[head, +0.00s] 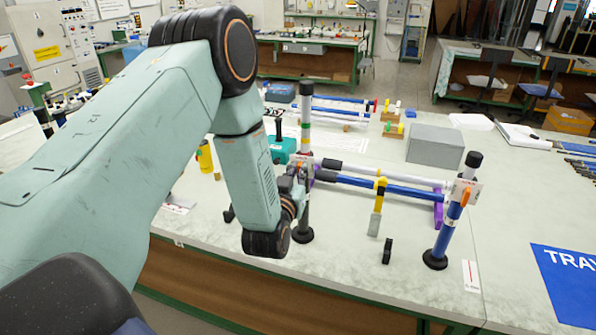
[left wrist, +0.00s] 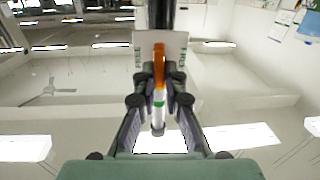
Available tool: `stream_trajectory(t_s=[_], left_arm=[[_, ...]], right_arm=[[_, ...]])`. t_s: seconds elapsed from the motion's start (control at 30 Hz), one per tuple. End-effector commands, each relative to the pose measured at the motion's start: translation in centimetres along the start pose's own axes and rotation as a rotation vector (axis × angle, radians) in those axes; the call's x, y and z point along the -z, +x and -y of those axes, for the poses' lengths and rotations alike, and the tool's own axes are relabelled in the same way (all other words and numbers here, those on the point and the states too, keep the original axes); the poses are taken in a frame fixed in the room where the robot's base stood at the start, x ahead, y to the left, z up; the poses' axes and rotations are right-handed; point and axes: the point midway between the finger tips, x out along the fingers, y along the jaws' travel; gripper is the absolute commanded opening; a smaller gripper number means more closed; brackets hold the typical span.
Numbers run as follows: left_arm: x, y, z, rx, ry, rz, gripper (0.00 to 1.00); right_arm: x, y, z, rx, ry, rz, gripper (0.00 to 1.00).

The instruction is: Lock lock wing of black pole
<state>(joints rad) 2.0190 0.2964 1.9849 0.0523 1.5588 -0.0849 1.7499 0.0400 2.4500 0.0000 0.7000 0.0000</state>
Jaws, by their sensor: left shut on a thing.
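The black pole (head: 306,215) stands upright on a round black base at the middle of the bench, partly hidden by my left arm. Its lock wing (left wrist: 159,62) is orange with a white and green end and lies in front of a pale plate (left wrist: 144,50) marked FREE on its left side. In the left wrist view my left gripper (left wrist: 159,98) is shut on the wing, a finger on each side. In the head view my left gripper (head: 294,185) is at the pole's plate, and the wing is hard to make out. My right gripper is not in view.
A blue pole (head: 445,236) with its own orange wing (head: 465,197) stands at the right. Between the poles lie a blue rod (head: 400,189) and a yellow-and-grey tool (head: 375,222). A grey block (head: 435,145) is behind. A blue tray mat (head: 570,290) lies front right.

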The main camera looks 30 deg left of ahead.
Motion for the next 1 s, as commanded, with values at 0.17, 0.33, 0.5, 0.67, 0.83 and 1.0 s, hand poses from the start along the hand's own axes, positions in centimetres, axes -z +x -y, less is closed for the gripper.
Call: stream_trajectory(t_s=[0.17,0.33,0.5,0.67,0.83,1.0], left_arm=[[0.11,0.03,-0.03,0.0,0.002,-0.003,0.0],[0.15,0.04,-0.1,0.0,0.059,-0.003,0.0],[0.1,0.04,-0.1,0.0,0.074,-0.003,0.0],[0.1,0.05,-0.1,0.0,0.074,-0.003,0.14],[0.09,0.04,-0.1,0.0,0.073,-0.003,0.28],[0.08,0.04,-0.1,0.0,0.073,-0.002,0.33]], right_arm=[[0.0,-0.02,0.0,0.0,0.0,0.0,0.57],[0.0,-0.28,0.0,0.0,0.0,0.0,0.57],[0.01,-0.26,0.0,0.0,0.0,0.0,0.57],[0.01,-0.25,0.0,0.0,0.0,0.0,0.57],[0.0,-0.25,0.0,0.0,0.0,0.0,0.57],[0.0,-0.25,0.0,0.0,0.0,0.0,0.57]])
